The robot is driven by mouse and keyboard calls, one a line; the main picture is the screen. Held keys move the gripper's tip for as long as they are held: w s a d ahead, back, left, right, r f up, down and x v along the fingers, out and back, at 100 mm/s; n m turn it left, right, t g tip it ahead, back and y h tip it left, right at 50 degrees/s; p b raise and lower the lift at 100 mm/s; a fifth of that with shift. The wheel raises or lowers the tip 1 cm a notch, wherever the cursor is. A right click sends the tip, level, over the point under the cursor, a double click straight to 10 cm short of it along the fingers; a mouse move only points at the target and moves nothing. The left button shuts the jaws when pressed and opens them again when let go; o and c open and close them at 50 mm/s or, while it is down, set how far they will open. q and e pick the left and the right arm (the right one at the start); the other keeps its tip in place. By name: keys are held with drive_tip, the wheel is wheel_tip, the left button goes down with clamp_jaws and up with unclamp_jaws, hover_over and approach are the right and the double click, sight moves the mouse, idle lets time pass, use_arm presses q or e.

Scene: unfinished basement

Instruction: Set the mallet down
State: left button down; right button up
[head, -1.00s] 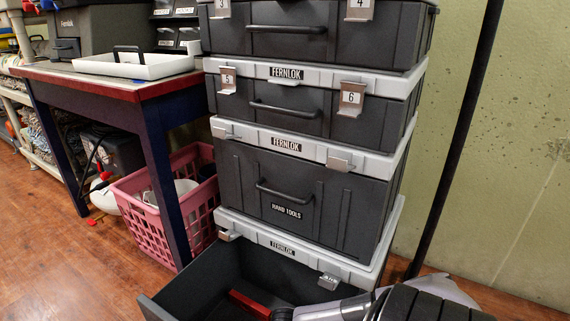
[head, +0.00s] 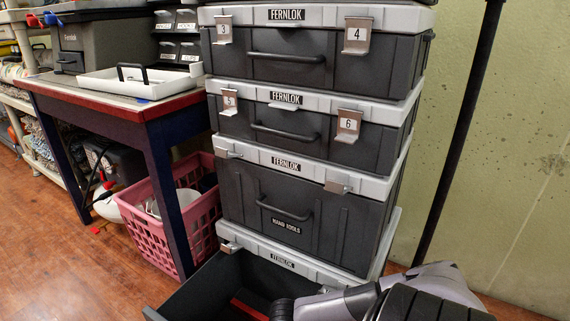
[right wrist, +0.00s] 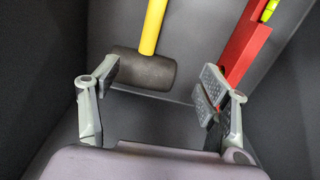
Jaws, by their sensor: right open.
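The mallet (right wrist: 144,69) has a yellow handle and a black head. In the right wrist view it lies in the dark open drawer (right wrist: 200,142), its head between and just beyond the fingertips of my right gripper (right wrist: 161,77). That gripper is open, and neither finger visibly grips the mallet. In the head view my right arm reaches into the drawer (head: 195,294) at the bottom of the tool stack; the mallet is hidden there. My left gripper is not in view.
A red tool (right wrist: 243,44) with a yellow-green part lies right of the mallet, close to the right finger. The stacked tool cases (head: 300,190) rise above the drawer. A pink basket (head: 200,222) sits left, under a workbench (head: 110,112) with a white tray (head: 138,80).

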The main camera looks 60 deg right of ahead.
drive_tip(key=shift+r+p, duration=0.75)
drive_tip(key=shift+r, duration=1.35)
